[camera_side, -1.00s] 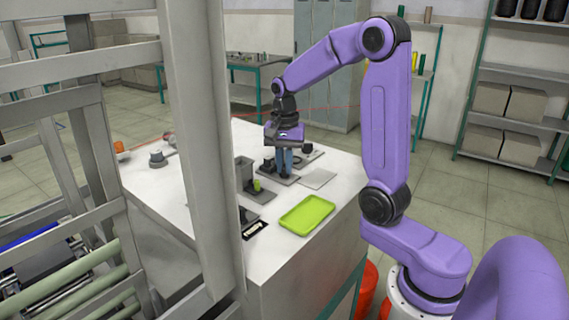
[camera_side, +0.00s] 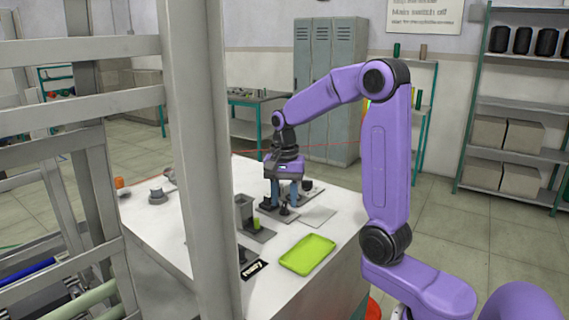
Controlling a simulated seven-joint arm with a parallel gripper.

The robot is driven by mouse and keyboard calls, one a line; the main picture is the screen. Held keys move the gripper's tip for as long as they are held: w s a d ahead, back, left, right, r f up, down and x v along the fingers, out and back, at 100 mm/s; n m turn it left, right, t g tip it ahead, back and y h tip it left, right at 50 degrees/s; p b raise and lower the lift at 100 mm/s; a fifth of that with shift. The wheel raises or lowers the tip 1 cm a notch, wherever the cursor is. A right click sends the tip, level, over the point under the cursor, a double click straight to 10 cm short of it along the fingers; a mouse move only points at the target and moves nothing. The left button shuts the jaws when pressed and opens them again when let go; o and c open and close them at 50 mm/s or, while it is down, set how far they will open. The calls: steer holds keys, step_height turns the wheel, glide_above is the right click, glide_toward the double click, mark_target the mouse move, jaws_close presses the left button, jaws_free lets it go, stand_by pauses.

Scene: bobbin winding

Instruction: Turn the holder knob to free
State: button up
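My gripper (camera_side: 285,203) points straight down over the dark fixture on the white bench in the side view. Its two blue fingers show apart, with a gap between them. A small dark upright piece (camera_side: 284,210), which may be the holder knob, shows between or just in front of the fingertips. I cannot tell whether they touch it. The fixture's grey base plate (camera_side: 272,214) lies under the gripper, with a dark block (camera_side: 267,203) at its left. The knob's setting is too small to read.
A green tray (camera_side: 307,254) lies in front, and a flat grey plate (camera_side: 318,216) to the right. A grey frame post (camera_side: 200,150) hides part of the bench (camera_side: 170,225).

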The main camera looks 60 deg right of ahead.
mark_target(284, 203)
step_height(284, 203, up, 16)
stand_by(0.5)
stand_by(0.4)
steer(key=s+a+f+n, duration=0.4)
steer(key=a+n, duration=0.1)
steer(key=n, duration=0.1)
steer(key=s+a+f+n, duration=0.4)
steer(key=s+a+n, duration=0.1)
steer(key=n, duration=0.1)
steer(key=s+a+f+n, duration=0.4)
steer(key=a+f+n, duration=0.1)
steer(key=a+n, duration=0.1)
steer(key=shift+s+a+f, duration=0.1)
steer(key=shift+s, duration=0.15)
steer(key=s+f+n, duration=0.5)
steer(key=s+n, duration=0.2)
steer(key=s, duration=0.4)
steer(key=shift+f+n, duration=0.25)
steer(key=shift+n, duration=0.15)
